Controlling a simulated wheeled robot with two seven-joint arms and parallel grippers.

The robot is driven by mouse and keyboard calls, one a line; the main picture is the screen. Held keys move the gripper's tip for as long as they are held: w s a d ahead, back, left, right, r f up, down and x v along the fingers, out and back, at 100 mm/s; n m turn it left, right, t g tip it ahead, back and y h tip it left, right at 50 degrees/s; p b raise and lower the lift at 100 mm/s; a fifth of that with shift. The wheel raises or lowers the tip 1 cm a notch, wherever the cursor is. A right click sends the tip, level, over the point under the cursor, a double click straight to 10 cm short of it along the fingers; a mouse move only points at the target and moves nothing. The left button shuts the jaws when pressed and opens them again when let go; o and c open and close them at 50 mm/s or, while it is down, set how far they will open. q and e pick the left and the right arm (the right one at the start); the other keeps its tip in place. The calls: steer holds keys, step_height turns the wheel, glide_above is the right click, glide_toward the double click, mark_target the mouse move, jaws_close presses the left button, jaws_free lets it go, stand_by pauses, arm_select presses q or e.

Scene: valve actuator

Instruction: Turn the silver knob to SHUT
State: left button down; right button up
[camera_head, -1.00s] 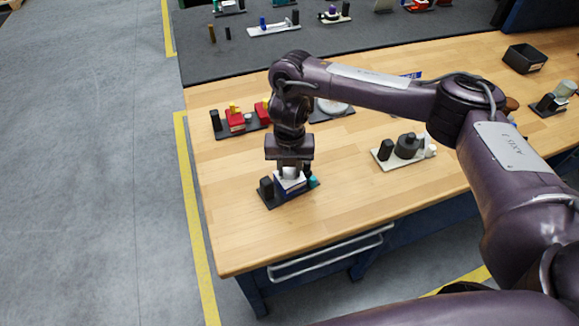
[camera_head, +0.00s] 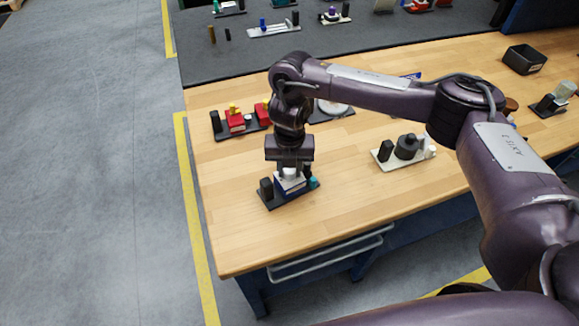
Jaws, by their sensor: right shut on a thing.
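The silver knob (camera_head: 290,173) sits on top of a small blue and white valve block (camera_head: 291,187). The block stands on a dark base plate (camera_head: 272,203) near the front left of the wooden table. My right gripper (camera_head: 289,167) points straight down over the block and is shut on the silver knob. The fingers hide most of the knob, and the SHUT mark cannot be read. My left gripper is not in view.
A red and yellow device (camera_head: 236,121) stands behind on the left, close to my arm. A white plate with dark cylinders (camera_head: 405,149) is to the right. A black bin (camera_head: 524,59) is at the back right.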

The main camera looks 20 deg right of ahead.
steer(key=o, duration=1)
step_height(320, 180, up, 8)
steer(key=shift+f, duration=0.1)
